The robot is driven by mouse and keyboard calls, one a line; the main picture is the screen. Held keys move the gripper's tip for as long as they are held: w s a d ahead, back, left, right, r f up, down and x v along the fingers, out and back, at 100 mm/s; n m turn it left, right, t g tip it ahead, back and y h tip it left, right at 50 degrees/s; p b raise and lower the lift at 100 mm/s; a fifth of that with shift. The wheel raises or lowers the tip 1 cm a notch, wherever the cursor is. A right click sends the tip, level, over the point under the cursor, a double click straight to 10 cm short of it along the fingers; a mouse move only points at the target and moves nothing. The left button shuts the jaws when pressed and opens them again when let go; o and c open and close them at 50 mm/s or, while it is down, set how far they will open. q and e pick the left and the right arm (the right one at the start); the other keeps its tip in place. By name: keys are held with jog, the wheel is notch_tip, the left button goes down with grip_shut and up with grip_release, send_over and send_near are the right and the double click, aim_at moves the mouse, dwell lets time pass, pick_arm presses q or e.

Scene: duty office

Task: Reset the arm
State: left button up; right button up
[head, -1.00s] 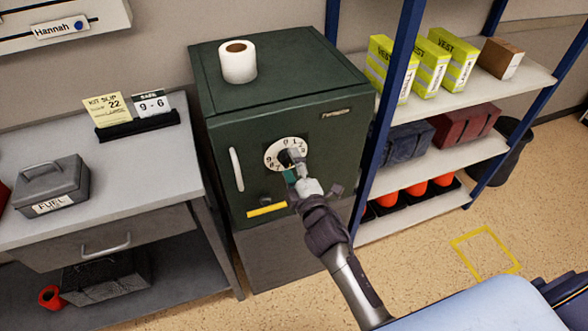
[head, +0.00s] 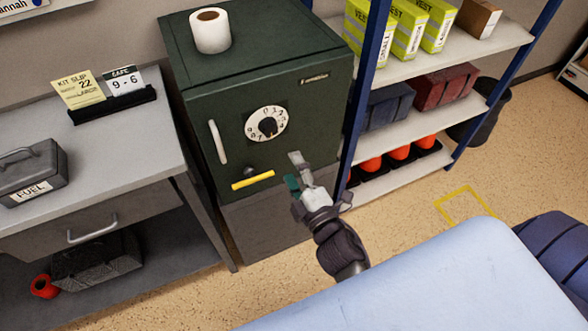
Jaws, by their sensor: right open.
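My right gripper (head: 298,172) is open and empty. It hangs in front of the lower right part of the dark green safe (head: 296,110), apart from its dial. The round white dial (head: 266,124) with its black knob is in full view on the safe door. The safe door is shut, with a pale upright handle (head: 217,142) on its left and a yellow bar (head: 253,180) low on its front. My left gripper is not in view.
A grey desk (head: 128,150) with a fuel box (head: 30,172) and cards stands left. A paper roll (head: 210,31) sits on the safe. A shelf unit (head: 425,108) with vests and bins stands right. A pale blue surface (head: 420,275) fills the lower right.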

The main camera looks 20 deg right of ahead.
dwell(0.3)
jog(key=s+a+f+m+g, duration=0.1)
jog(key=s+f+m+g, duration=0.3)
jog(key=f, duration=1.2)
jog(key=s+f+m+g, duration=0.2)
jog(key=s+f+g, duration=0.3)
jog(key=f, duration=1)
jog(key=s+d+f+m+g, duration=0.3)
jog(key=s+f, duration=0.6)
jog(key=s, duration=0.5)
jog(key=s+d+f+m+g, duration=0.4)
jog(key=s+f, duration=0.6)
jog(key=s, duration=0.5)
jog(key=shift+f+m+g+h, duration=0.15)
jog(key=shift+m+g+h, duration=0.15)
jog(key=shift+m+g, duration=0.15)
jog(key=shift+a, duration=0.1)
jog(key=shift+c, duration=0.2)
